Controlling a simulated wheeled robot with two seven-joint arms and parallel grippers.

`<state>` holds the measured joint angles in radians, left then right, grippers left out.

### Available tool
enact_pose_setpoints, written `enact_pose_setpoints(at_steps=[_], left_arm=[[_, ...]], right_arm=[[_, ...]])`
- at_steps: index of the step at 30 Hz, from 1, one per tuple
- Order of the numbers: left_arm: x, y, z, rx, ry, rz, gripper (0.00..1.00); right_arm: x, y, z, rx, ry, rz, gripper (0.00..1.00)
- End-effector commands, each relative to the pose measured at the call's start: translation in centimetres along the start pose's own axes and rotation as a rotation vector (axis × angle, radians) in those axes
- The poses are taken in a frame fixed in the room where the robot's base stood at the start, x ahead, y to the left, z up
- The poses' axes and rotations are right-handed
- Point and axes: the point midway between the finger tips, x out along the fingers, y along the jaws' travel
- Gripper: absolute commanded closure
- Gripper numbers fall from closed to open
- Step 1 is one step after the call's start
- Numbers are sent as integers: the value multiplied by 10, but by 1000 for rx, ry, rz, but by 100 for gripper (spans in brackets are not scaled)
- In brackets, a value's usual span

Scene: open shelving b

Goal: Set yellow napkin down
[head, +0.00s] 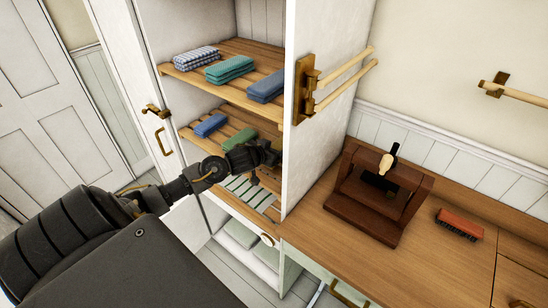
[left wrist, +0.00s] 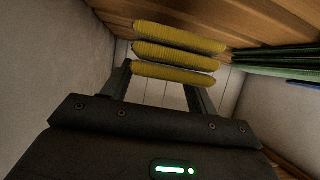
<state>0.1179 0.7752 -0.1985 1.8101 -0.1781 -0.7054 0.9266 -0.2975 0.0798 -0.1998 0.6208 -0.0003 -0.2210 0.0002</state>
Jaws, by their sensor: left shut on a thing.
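The yellow napkin (left wrist: 175,73) is folded into thick layers and shows in the left wrist view, at the fingertips of my left gripper (left wrist: 163,82). The gripper is shut on it. The napkin is close to a wooden slatted shelf (left wrist: 258,18); I cannot tell whether it touches. In the head view my left gripper (head: 270,156) reaches into the open shelving at middle-shelf height, and the napkin is hidden there. My right gripper is out of view.
A green napkin (head: 238,139) and a blue napkin (head: 210,125) lie left of the gripper on the middle shelf. The upper shelf holds checked, teal and blue napkins. A white side panel (head: 318,110) stands close on the right. A counter (head: 330,238) lies beyond it.

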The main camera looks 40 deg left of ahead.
Motion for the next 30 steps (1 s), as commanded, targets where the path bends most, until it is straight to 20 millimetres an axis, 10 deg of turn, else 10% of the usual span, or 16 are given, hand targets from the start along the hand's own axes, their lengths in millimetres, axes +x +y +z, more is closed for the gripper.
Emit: enact_pose_setpoints(at_steps=[23,24,30], left_arm=[[17,0,37,0,0,-1,66],[17,0,37,1,0,-1,39],[17,0,37,1,0,-1,18]], right_arm=[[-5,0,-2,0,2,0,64],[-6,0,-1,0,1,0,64],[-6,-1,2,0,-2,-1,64]])
